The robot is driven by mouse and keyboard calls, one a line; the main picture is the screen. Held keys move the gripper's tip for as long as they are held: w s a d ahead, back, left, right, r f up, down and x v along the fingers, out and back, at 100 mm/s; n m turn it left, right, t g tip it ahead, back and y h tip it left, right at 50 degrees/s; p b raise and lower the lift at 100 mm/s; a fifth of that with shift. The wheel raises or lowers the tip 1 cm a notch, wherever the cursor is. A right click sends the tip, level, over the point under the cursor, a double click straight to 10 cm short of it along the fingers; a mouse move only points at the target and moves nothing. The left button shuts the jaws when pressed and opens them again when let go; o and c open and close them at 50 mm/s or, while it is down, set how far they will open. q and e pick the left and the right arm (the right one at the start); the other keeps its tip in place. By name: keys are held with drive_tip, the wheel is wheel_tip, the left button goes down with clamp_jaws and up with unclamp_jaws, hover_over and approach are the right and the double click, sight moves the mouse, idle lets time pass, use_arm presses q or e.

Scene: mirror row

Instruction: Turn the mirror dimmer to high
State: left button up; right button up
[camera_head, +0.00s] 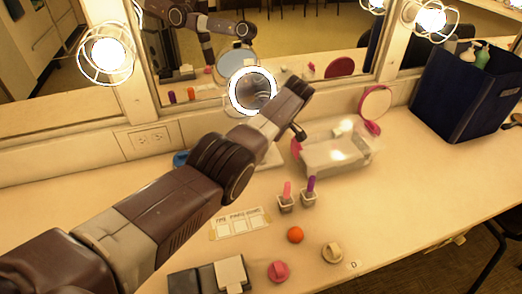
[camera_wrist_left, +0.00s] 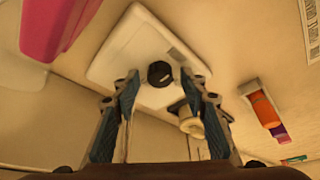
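The round mirror with a lit white ring (camera_head: 253,91) stands at the back of the counter, under the wall mirror. A white rounded base plate (camera_wrist_left: 120,63) with a small black round knob (camera_wrist_left: 161,74) shows in the left wrist view. In the head view my arm hides most of the base. My left gripper (camera_wrist_left: 158,78) is open, with its two fingers apart on either side of the black knob. I cannot tell whether they touch it. My left gripper (camera_head: 296,128) also shows in the head view. My right gripper is not in view.
A clear tray (camera_head: 335,158) with a pink round mirror (camera_head: 376,103) stands right of my gripper. A dark blue bin (camera_head: 455,95) stands at back right.

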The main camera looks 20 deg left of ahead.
use_arm(q)
drive_tip(key=v, duration=1.2)
drive_tip(key=shift+r, duration=0.1)
